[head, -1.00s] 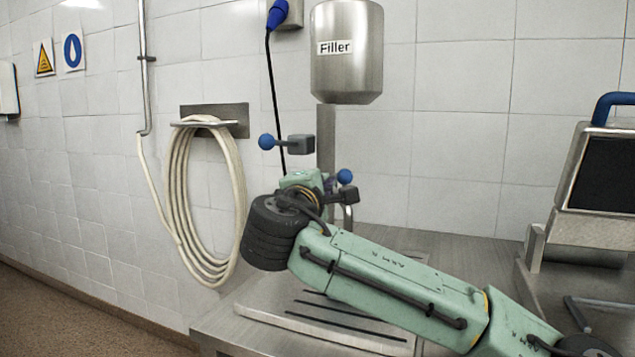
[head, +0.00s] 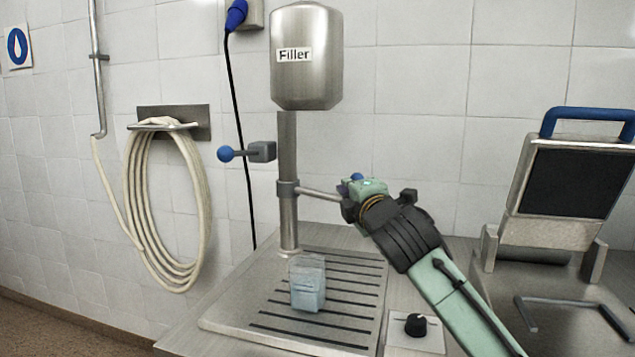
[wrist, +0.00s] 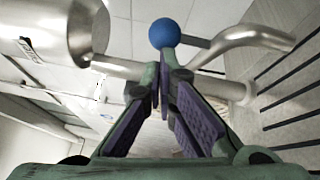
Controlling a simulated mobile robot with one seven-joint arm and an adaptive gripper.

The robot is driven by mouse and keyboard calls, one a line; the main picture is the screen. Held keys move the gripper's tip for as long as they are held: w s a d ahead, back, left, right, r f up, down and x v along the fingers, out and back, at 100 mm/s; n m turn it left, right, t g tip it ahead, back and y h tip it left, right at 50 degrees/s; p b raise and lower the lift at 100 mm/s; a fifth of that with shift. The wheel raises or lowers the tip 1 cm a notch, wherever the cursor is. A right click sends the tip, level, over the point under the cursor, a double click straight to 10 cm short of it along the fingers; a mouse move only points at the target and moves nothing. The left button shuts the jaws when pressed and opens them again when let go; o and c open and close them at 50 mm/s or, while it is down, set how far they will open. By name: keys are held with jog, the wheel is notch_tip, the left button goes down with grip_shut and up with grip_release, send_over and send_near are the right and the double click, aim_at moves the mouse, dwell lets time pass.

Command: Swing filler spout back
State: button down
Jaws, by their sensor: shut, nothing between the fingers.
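The filler is a steel tank (head: 306,60) on a column (head: 288,150). Its spout (head: 318,193) reaches right from a collar on the column, its outer end hidden behind my gripper (head: 352,190) in the head view. In the wrist view the spout's curved pipe (wrist: 250,36) shows at upper right. A blue ball knob (wrist: 165,33) stands just beyond my fingertips (wrist: 160,75); it also peeks over my gripper in the head view (head: 356,177). My fingers are shut at the tips with nothing between them. I cannot tell whether they touch the knob.
A clear, bluish container (head: 307,284) stands on the slotted drip tray (head: 235,318), below the column. A blue-knobbed lever (head: 240,153) juts left. A black dial (head: 416,325) and a blue-handled machine (head: 570,170) are right. A coiled hose (head: 165,215) hangs left.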

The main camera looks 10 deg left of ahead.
jog(key=w+d+p, duration=0.3)
jog(key=w+d, duration=0.1)
jog(key=w, duration=0.4)
jog(key=shift+w+d, duration=0.2)
jog(key=shift+d, duration=0.15)
jog(key=shift+f, duration=0.1)
